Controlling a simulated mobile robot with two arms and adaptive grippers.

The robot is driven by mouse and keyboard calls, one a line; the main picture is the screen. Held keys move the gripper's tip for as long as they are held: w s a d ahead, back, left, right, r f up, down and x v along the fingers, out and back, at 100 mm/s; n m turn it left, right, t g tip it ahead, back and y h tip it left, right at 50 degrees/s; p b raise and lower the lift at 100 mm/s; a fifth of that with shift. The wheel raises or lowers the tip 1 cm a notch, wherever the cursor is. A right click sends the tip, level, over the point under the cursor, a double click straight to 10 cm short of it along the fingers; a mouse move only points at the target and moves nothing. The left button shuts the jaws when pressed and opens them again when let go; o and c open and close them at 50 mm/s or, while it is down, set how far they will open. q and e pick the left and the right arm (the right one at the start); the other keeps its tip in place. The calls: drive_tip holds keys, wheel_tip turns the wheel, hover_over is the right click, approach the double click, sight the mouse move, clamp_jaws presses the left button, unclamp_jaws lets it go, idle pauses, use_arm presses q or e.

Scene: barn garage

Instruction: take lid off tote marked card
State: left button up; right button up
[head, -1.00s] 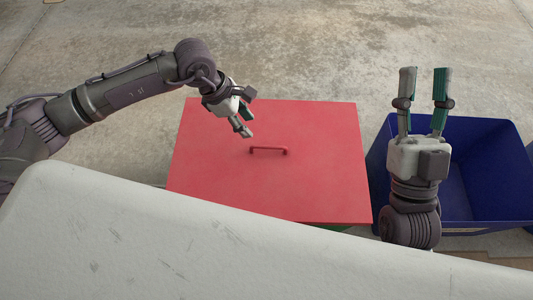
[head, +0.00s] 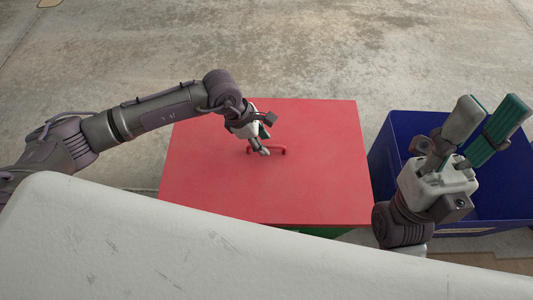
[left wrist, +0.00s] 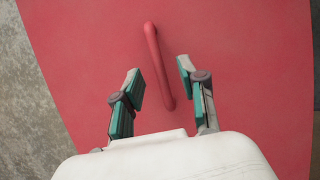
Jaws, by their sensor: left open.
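A red flat lid (head: 230,190) with a red bar handle (head: 278,151) covers a tote; a strip of green (head: 325,231) shows under its near edge. No marking can be read. My right gripper (head: 484,122) is open and empty, raised over the blue bin.
An open, empty-looking blue bin (head: 400,135) stands right of the lidded tote. My pale body covers the near part of the head view.

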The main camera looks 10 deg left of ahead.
sight(267, 146)
use_arm(q)
drive_tip(key=shift+b+x, duration=0.3)
drive_tip(key=shift+x, duration=1.1)
drive_tip(key=shift+d, duration=0.1)
drive_tip(key=shift+f, duration=0.2)
clamp_jaws()
drive_tip(key=shift+w+r, duration=0.1)
